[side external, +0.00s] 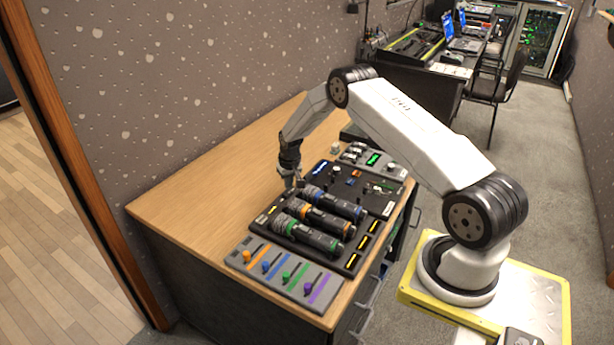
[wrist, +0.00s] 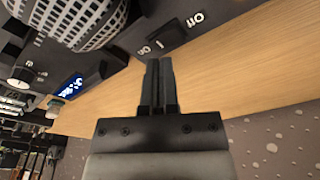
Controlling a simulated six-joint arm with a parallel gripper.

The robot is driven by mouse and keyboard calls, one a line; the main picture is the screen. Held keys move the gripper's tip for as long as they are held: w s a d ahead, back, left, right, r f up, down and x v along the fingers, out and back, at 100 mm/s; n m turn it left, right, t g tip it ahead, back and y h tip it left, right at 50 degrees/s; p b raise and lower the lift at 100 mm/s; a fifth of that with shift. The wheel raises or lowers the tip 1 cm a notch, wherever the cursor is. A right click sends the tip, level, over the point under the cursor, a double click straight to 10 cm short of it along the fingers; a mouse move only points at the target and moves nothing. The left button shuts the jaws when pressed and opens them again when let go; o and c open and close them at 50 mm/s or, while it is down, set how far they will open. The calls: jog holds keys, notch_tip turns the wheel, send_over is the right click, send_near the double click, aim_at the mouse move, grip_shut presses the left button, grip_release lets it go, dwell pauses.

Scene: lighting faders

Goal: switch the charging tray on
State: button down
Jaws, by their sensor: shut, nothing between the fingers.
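The black charging tray (side external: 253,229) holds three handheld microphones with mesh heads, lying side by side: a blue-ringed one (side external: 335,202), an orange-ringed one (side external: 318,217) and a green-ringed one (side external: 305,235). In the wrist view, a black rocker switch (wrist: 168,40) sits at the tray's edge between the white labels "On" and "Off". Which way it is pressed I cannot tell. My gripper (side external: 294,185) is at the tray's far left edge near the blue-ringed microphone. In the wrist view my gripper (wrist: 158,64) is shut and empty, its tips close beside the switch's "On" end. Contact is unclear.
A grey panel with coloured faders (side external: 285,273) lies at the front of the wooden desk (side external: 190,200). Behind the tray are a dark panel with small controls (side external: 343,184) and a grey unit with a green display (side external: 374,159). The desk's left side is clear.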

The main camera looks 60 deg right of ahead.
aim_at(288, 193)
jog(key=shift+r, duration=2.55)
jog(key=shift+a+r, duration=0.2)
jog(key=s+a+r+n, duration=0.2)
jog(key=s+a+r, duration=0.2)
jog(key=a+r, duration=0.3)
jog(key=s+a+r+n, duration=0.1)
jog(key=s+a+r, duration=0.3)
jog(key=a, duration=0.5)
jog(key=s+a+r+n, duration=0.1)
jog(key=s+a+r, duration=0.1)
jog(key=s+a, duration=0.3)
jog(key=s+a+r+n+t, duration=0.1)
jog(key=s+a, duration=0.4)
jog(key=s, duration=0.6)
jog(key=shift+a+r+n+y, duration=0.2)
jog(key=shift+r+n+y, duration=0.25)
jog(key=shift+r, duration=0.25)
